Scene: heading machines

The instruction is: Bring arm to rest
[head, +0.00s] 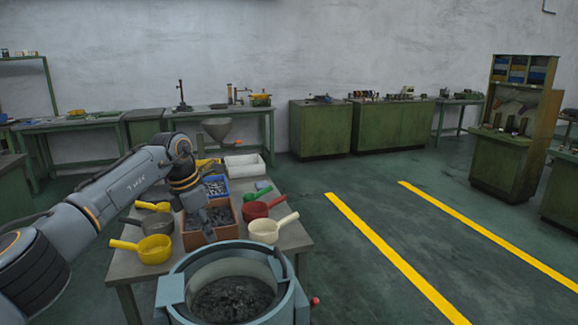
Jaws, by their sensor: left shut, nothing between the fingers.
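My left arm reaches in from the left in the head view, over a table (125,268). My left gripper (207,232) points down and is shut and empty, in front of or just over an orange-brown bin (222,224) of dark small parts. I cannot tell whether its tips touch the parts. My right arm and gripper are not in view.
Yellow (155,249), cream (265,231) and red (254,210) scoops, a blue bin (217,185) and a white tray (244,165) crowd the table. A round blue-grey tub (175,290) of dark pieces stands in front. Floor with yellow lines (390,255) is clear at right.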

